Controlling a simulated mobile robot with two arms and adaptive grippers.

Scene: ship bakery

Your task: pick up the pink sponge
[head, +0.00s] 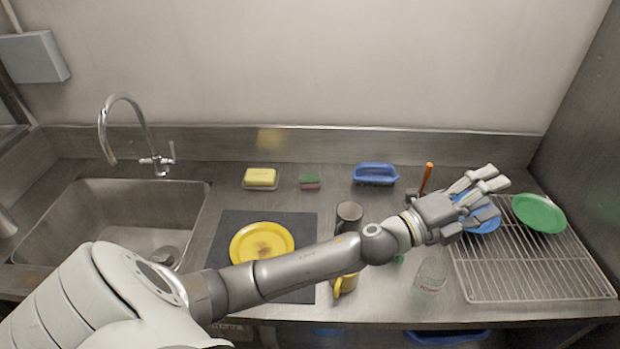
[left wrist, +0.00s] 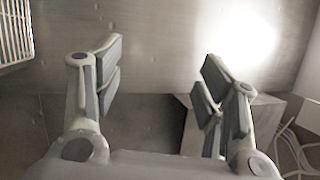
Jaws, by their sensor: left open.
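A small sponge with a green top and a pink lower layer (head: 310,186) lies on the steel counter near the back wall, between a yellow block on a dish and a blue brush. My left gripper (head: 482,196) is far to its right, above the blue plate and the drying rack. The gripper is open, with nothing between its fingers. In the left wrist view the open fingers (left wrist: 160,76) face a bare steel surface, and the sponge does not show there. My right gripper is not in view.
A yellow plate (head: 262,243) lies on a dark mat (head: 228,225). A green plate (head: 538,213) is on the rack (head: 530,275). The sink (head: 120,208) is at left.

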